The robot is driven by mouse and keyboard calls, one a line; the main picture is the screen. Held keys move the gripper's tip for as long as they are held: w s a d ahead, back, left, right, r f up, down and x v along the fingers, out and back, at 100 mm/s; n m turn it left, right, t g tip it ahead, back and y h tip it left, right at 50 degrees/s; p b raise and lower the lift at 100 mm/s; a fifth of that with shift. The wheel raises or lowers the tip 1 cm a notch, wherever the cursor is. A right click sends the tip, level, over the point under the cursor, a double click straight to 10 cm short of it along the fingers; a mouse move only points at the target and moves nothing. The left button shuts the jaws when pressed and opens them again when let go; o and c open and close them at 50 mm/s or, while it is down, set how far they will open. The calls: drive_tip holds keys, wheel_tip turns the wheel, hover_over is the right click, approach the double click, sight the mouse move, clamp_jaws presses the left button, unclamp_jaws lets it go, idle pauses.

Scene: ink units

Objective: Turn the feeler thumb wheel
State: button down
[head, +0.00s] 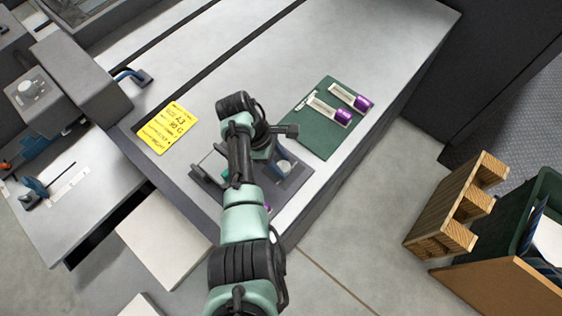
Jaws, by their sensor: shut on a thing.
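A grey unit on a dark plate (299,184) sits near the front edge of the long grey bench, partly covered by my arm. A blue part with a pale round top (285,166) shows at its right, and a small teal part (226,174) at its left. My gripper (263,153) is down at this unit, below my wrist. It is shut on a part there. My arm hides the fingertips, and I cannot make out the feeler thumb wheel or tell whether it is the part held.
A green mat (318,146) right of the unit bears two pale pieces with purple ends (343,116) (362,103). A yellow card (167,128) lies left. A blue handle (131,75) stands upper left. A wooden pallet (455,207) and a green bin (543,190) stand right, on the floor.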

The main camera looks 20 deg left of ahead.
sight(262, 166)
drive_tip(key=shift+c, duration=1.7)
unclamp_jaws()
drive_tip(key=shift+r, duration=0.1)
drive_tip(key=v, duration=1.2)
drive_tip(key=shift+a+r, duration=0.15)
drive_tip(key=shift+r, duration=0.25)
